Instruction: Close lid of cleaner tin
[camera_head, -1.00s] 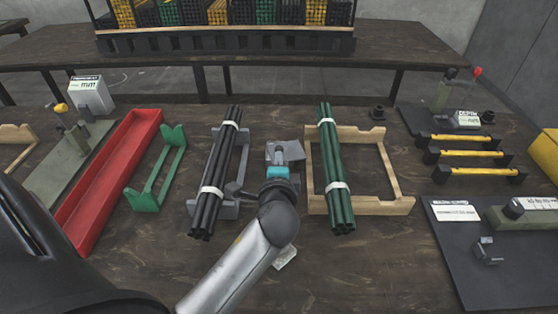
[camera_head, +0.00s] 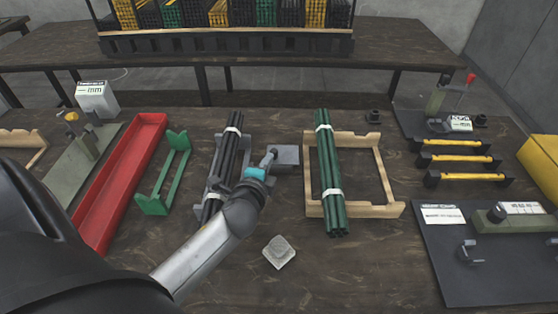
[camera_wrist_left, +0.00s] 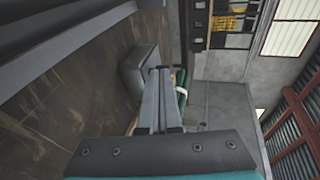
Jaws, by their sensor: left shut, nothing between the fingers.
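The cleaner tin (camera_head: 287,156) is a small grey box between the black rod bundle and the wooden cradle in the head view. Its top looks flat and its lid looks down, though the seam is too small to make out. My left gripper (camera_head: 270,157) is shut and empty, with its fingertips beside the tin's left side. In the left wrist view the shut fingers (camera_wrist_left: 160,95) point at the grey tin (camera_wrist_left: 138,72); whether they touch it I cannot tell. My right gripper is not in view.
Black rods (camera_head: 232,150) in a grey cradle stand left of the tin, partly behind my gripper. Green rods (camera_head: 329,170) lie on a wooden cradle (camera_head: 384,170) to the right. A pale square pad (camera_head: 279,252) lies in front. A red tray (camera_head: 125,175) and green cradle (camera_head: 172,175) stand farther left.

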